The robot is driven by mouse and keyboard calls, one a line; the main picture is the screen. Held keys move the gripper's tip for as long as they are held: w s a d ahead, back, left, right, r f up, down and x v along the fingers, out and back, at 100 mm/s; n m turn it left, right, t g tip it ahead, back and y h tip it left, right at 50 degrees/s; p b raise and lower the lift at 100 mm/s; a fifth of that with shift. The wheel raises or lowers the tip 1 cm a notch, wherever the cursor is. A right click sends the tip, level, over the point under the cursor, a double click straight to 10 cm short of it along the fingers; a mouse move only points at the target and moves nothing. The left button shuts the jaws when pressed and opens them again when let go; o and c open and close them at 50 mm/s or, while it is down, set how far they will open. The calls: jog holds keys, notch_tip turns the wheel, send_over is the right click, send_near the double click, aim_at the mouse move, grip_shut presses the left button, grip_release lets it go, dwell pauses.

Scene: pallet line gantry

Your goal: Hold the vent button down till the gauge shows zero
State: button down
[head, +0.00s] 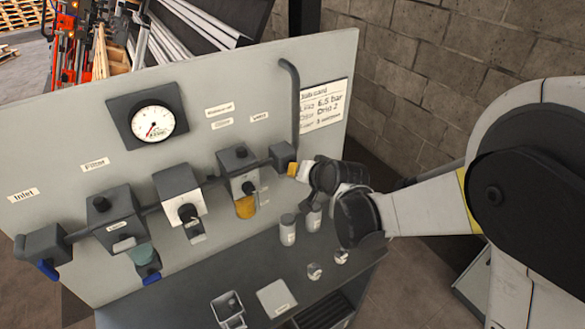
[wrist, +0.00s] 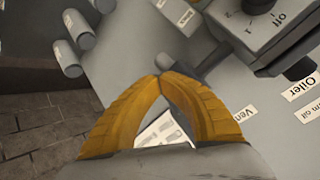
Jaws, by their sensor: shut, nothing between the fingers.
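The gauge (head: 152,122) is a round white dial in a dark square mount at the panel's upper left. Its red needle points down and to the left; the figures are too small to read. My gripper (head: 293,169) has yellow fingers, with their tips close to the dark end block (head: 281,155) on the panel's right; I cannot tell if they touch it. In the wrist view the fingertips (wrist: 159,78) meet with nothing between them. A label starting "Ven" (wrist: 243,114) is partly covered by the right finger. I cannot make out the vent button itself.
A row of dark valve units, including the oiler (head: 238,160), runs along the grey panel (head: 60,150). A curved pipe (head: 294,105) rises above the end block. Grey cylinders (head: 287,229) stand on the bench below my gripper. A white card (head: 322,106) is at the right.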

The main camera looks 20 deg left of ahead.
jog(key=shift+d, duration=0.1)
jog(key=shift+s+d, duration=0.65)
jog(key=s+d+b, duration=0.1)
jog(key=s+d, duration=0.2)
jog(key=shift+s+d, duration=0.15)
jog(key=shift+d, duration=0.25)
dwell(0.3)
